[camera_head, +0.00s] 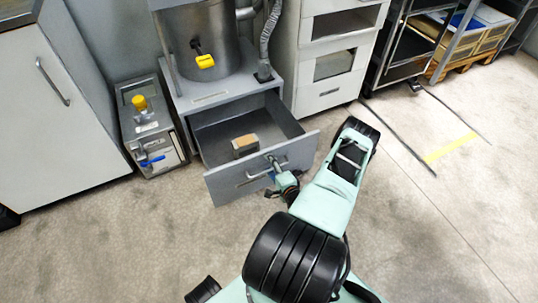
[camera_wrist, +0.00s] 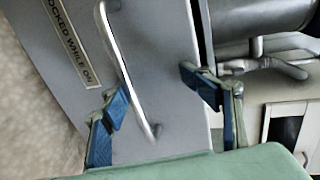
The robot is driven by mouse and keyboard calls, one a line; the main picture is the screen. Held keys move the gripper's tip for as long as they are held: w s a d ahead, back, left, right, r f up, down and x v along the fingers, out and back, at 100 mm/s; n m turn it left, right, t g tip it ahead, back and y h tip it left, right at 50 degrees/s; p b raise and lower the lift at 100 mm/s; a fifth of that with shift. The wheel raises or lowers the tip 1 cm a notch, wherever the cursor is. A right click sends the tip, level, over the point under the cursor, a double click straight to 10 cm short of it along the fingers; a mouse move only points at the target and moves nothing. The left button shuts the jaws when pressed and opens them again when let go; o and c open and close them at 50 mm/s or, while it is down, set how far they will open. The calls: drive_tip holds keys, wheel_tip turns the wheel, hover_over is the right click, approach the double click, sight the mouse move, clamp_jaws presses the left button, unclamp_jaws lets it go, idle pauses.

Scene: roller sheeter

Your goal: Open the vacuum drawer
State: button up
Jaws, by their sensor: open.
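The vacuum drawer (camera_head: 228,188) stands pulled out from the grey cabinet under a metal cylinder, with its inside visible. A small box with a brown top (camera_head: 245,146) lies in it. Its front panel (camera_wrist: 170,40) fills the middle of the wrist view and bears a label partly reading "LOCKED WHILE ON" (camera_wrist: 72,40). The metal bar handle (camera_wrist: 122,62) runs slantwise across that panel. My gripper (camera_head: 276,170) is at the right part of the drawer front. In the wrist view its blue-padded fingers (camera_wrist: 158,92) are open, one either side of the handle's lower end; contact cannot be told.
A grey box with a yellow knob and blue lever (camera_head: 152,140) stands left of the drawer, beside a white cabinet (camera_head: 60,120). A white drawer unit (camera_head: 330,95) and a metal rack (camera_head: 400,70) stand to the right.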

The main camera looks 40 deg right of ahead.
sight(268, 151)
drive_tip(key=o, duration=1.2)
drive_tip(key=shift+t, duration=0.3)
drive_tip(key=r, duration=0.4)
drive_tip(key=w+r, duration=0.1)
drive_tip(key=r, duration=0.1)
drive_tip(key=shift+d+r, duration=0.2)
drive_tip(key=shift+r, duration=0.1)
drive_tip(key=shift+c, duration=0.2)
drive_tip(key=shift+r, duration=0.4)
drive_tip(key=c, duration=0.8)
drive_tip(key=shift+s+f, duration=0.1)
drive_tip(key=shift+f, duration=0.05)
drive_tip(key=c, duration=0.9)
drive_tip(key=shift+f, duration=0.1)
drive_tip(key=shift+c, duration=0.2)
drive_tip(key=shift+f, duration=0.1)
